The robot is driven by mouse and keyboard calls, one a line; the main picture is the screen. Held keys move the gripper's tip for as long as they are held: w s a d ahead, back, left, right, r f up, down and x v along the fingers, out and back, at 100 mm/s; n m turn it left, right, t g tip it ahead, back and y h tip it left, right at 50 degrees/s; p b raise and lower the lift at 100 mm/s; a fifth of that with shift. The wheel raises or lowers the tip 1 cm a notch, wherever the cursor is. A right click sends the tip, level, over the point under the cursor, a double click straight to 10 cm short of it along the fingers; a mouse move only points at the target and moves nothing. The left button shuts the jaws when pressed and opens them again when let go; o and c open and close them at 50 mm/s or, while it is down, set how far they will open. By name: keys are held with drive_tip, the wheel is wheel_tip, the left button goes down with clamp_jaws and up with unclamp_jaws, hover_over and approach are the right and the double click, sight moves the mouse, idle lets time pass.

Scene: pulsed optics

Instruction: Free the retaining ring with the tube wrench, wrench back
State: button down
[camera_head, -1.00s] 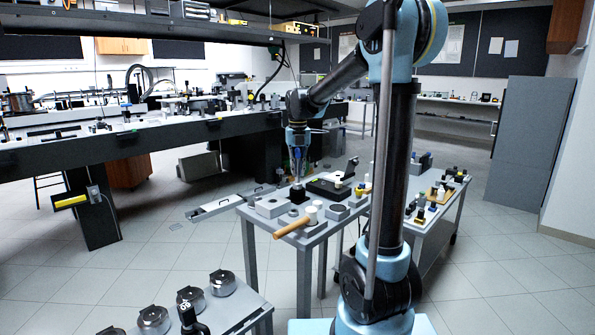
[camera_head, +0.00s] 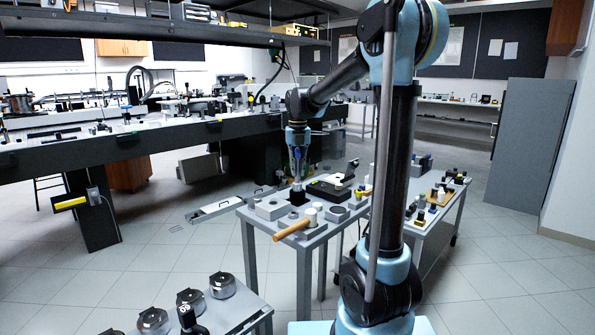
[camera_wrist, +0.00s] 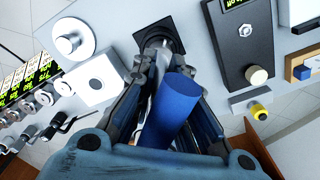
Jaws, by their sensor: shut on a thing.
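My gripper (camera_wrist: 168,105) is shut on the tube wrench, whose blue cylindrical handle (camera_wrist: 172,108) fills the middle of the wrist view between the fingers. Below the handle, a metal part shows over a dark square mount (camera_wrist: 178,30) on the table. In the head view my gripper (camera_head: 298,170) points down above a small black block (camera_head: 298,194) on the grey table. The retaining ring cannot be told apart, and the wrench's lower end is partly hidden.
A wooden-handled mallet (camera_head: 296,228) lies at the table's front edge. A second table (camera_head: 440,215) with small parts stands to the right.

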drive_tip(key=m, duration=1)
drive_tip(key=shift+m, duration=0.3)
drive_tip(key=m, duration=0.4)
drive_tip(key=shift+m, duration=0.4)
drive_tip(key=m, duration=0.5)
drive_tip(key=shift+f, duration=0.25)
drive_tip(key=shift+f, duration=0.2)
